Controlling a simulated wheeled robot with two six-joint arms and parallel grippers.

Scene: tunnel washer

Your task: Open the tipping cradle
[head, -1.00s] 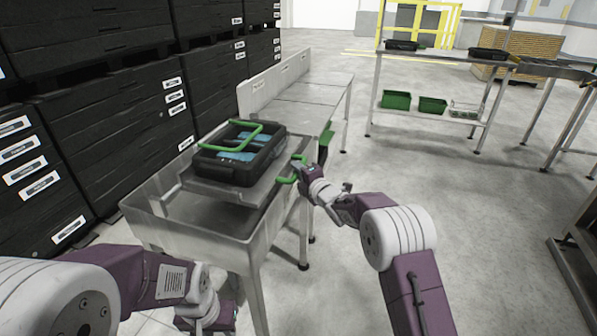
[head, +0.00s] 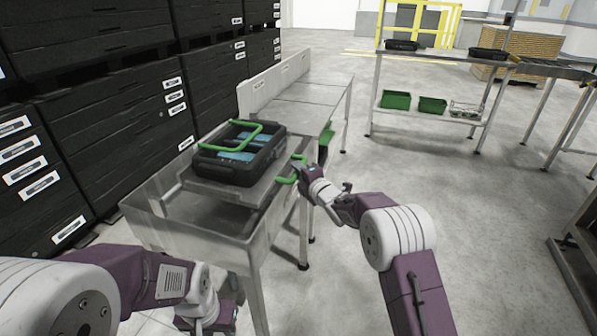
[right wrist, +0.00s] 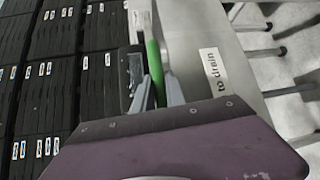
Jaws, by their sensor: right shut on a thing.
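The tipping cradle (head: 266,188) is a grey metal tray at the near end of a steel bench, above an open metal trough. It looks close to level. A black crate (head: 228,174) with blue contents sits on it under a green bar (head: 258,133). A green handle (head: 287,180) sticks out at the cradle's right side; green also shows between my fingers in the right wrist view (right wrist: 154,68). My right gripper (head: 302,168) is shut on this green handle. My left gripper (head: 207,318) is low at the front, its fingers not clearly visible.
The steel trough (head: 205,238) stands below the cradle, and the bench top (head: 312,92) runs on behind it. Black stacked crates (head: 110,135) line the left. A shelf table (head: 440,62) with green bins stands at the back right.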

